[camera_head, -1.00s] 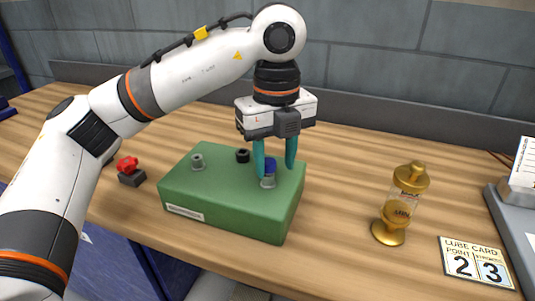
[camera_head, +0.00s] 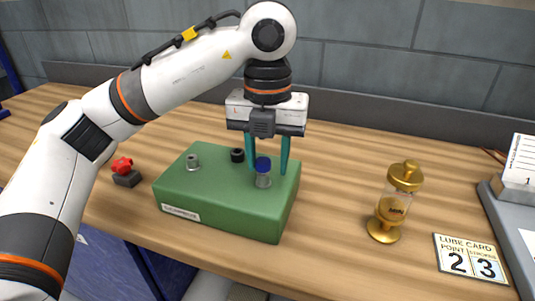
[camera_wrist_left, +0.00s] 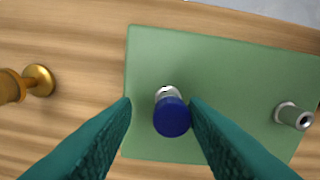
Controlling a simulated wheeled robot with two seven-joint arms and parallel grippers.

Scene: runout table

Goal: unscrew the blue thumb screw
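The blue thumb screw (camera_head: 263,163) sits on top of a grey metal post (camera_head: 263,180) on the green block (camera_head: 215,210). My left gripper (camera_head: 268,170) points down over the block, one finger on each side of the screw in the picture. In the left wrist view the blue screw (camera_wrist_left: 171,117) lies between the two open fingertips (camera_wrist_left: 160,102), closer to the right one. A gap shows on the left; whether the right finger touches it I cannot tell. My right gripper is not in view.
The block also bears a bare metal post (camera_head: 192,163) and a black cap (camera_head: 237,155). A red knob (camera_head: 122,165) on a dark base stands left. A brass oiler (camera_head: 390,205), a lube card (camera_head: 470,258) and a grey stand (camera_head: 505,215) are right. Table is clear between block and oiler.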

